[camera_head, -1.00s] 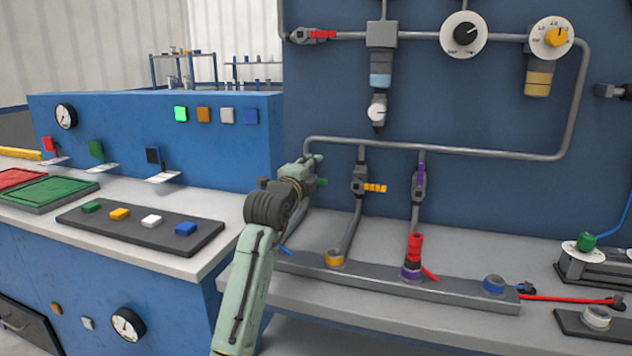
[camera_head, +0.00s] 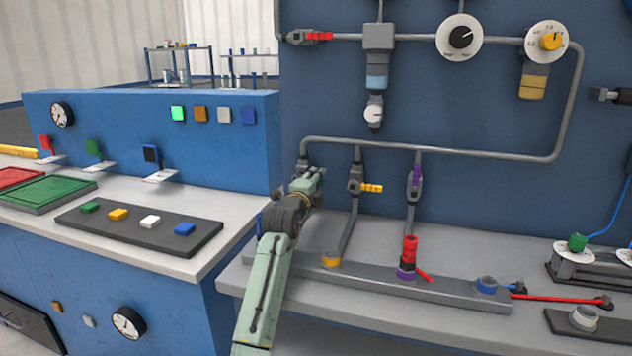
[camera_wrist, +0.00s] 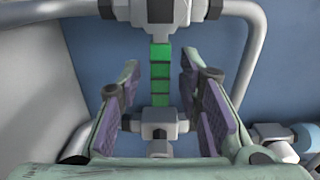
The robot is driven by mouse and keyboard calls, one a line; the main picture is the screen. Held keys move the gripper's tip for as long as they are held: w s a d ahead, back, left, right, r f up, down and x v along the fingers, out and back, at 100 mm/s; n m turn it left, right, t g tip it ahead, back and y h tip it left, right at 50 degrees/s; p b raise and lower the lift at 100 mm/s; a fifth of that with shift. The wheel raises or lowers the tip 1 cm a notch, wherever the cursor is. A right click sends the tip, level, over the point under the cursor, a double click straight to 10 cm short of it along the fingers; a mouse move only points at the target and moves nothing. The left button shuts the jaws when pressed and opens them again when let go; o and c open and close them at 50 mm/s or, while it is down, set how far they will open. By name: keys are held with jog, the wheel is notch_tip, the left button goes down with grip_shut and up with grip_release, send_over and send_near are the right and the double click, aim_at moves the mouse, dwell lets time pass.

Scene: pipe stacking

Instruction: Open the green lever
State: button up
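The green lever (camera_wrist: 160,75) shows in the wrist view as a segmented green handle on a grey pipe valve (camera_wrist: 158,12). It points down the picture, in line with the grey pipe fitting (camera_wrist: 159,127) below. My gripper (camera_wrist: 160,66) is open, with one purple-padded finger on each side of the lever and visible gaps between the pads and the lever. In the head view my gripper (camera_head: 312,182) is at the leftmost vertical pipe and hides the lever.
A yellow-handled valve (camera_head: 371,188) is close to the right of my gripper, with a purple-handled valve (camera_head: 416,176) farther right. A horizontal pipe (camera_head: 450,152) runs above. A grey base rail (camera_head: 445,290) lies below. The blue panel (camera_head: 480,190) is behind.

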grip_shut()
dwell(0.8)
